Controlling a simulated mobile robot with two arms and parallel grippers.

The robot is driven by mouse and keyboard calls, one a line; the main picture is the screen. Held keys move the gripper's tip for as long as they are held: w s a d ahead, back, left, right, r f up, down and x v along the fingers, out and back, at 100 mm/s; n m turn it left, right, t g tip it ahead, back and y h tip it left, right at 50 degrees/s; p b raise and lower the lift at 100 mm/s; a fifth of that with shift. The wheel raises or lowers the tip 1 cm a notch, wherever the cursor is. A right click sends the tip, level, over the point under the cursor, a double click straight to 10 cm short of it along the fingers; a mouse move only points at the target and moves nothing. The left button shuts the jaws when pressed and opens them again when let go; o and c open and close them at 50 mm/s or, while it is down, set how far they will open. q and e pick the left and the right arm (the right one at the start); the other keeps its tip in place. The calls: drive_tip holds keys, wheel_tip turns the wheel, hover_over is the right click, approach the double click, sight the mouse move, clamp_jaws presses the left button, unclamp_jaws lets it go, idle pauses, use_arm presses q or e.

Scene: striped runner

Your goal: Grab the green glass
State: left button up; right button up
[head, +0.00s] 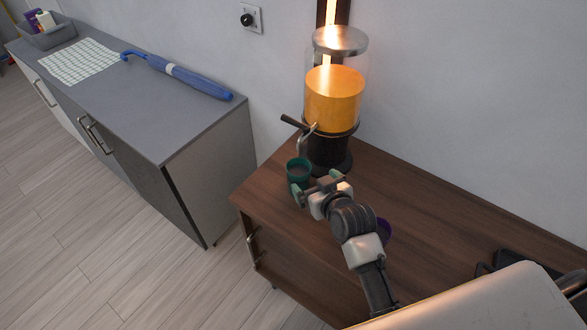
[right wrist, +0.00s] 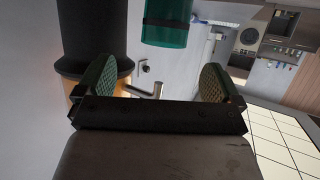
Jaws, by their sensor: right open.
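The green glass (head: 298,172) stands upright on the brown wooden cabinet, close to its far left corner and under the tap of the drink dispenser (head: 333,100). My right gripper (head: 316,184) is open and empty just to the right of and in front of the glass. In the right wrist view the green glass (right wrist: 166,24) shows at the top, beyond the open fingers of the right gripper (right wrist: 156,84) and roughly in line with the gap. It is not between the fingers. The left gripper is not in view.
The dispenser's dark base (right wrist: 92,35) is close to the left finger in the right wrist view. A purple cup (head: 384,231) is partly hidden behind my right arm.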

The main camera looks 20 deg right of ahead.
sight(294, 164)
drive_tip(key=x, duration=0.3)
drive_tip(key=shift+w+a+f, duration=0.15)
drive_tip(key=shift+w, duration=0.2)
drive_tip(key=p+x, duration=0.1)
drive_tip(key=x, duration=0.3)
drive_tip(key=shift+w+a+f+p, duration=0.1)
drive_tip(key=shift+w+a+p, duration=0.05)
drive_tip(key=shift+a+p, duration=0.15)
drive_tip(key=shift+w+f, duration=0.3)
drive_tip(key=shift+w, duration=0.3)
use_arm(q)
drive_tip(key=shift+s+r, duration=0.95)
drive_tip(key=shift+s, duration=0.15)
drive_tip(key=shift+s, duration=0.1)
use_arm(e)
drive_tip(key=shift+s, duration=0.1)
drive_tip(key=shift+c, duration=1.2)
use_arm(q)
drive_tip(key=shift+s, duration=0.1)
use_arm(e)
drive_tip(key=c, duration=1.3)
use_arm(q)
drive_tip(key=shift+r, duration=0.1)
use_arm(e)
drive_tip(key=shift+r, duration=0.15)
